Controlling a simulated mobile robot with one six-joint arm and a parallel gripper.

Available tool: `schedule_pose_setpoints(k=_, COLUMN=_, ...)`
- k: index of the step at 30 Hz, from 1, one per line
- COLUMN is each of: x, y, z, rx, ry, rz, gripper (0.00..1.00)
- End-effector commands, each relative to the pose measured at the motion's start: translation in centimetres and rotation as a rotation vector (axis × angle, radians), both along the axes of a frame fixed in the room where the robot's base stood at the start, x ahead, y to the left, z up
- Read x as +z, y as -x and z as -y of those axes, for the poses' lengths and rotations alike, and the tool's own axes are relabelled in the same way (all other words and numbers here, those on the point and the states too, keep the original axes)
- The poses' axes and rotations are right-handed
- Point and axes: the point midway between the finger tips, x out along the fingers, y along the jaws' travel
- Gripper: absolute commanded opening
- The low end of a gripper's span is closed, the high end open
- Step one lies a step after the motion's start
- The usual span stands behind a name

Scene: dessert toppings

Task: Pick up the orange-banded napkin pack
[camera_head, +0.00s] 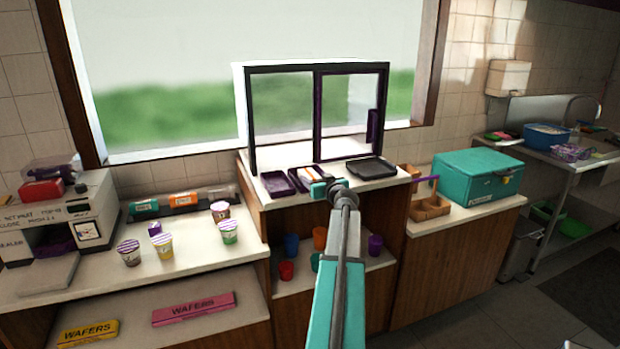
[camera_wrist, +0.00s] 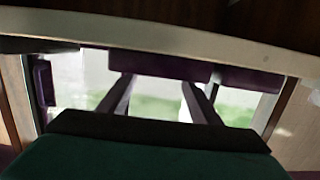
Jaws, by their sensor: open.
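My gripper (camera_head: 322,187) is at the front edge of that ledge, close to the pack and partly covering that area.
A purple tray (camera_head: 277,184) lies left of the packs and a black tray (camera_head: 371,168) to the right. The framed serving window (camera_head: 318,112) stands behind. Coloured cups sit on the shelf below; a teal box (camera_head: 478,174) stands on the right counter.

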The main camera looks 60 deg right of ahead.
Motion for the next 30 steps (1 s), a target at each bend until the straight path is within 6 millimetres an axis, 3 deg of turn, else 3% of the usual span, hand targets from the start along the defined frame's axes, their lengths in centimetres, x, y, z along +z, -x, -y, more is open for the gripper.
schedule_pose_setpoints(k=8, x=0.1, y=-0.4, z=0.5, rx=0.000, ry=0.000, rz=0.000, gripper=0.58)
schedule_pose_setpoints(k=24, x=-0.8, y=-3.7, z=3.3, rx=-0.001, ry=-0.001, rz=0.000, gripper=0.58)
schedule_pose_setpoints(k=30, x=-1.0, y=-3.8, z=3.4, rx=-0.002, ry=-0.001, rz=0.000, gripper=0.58)
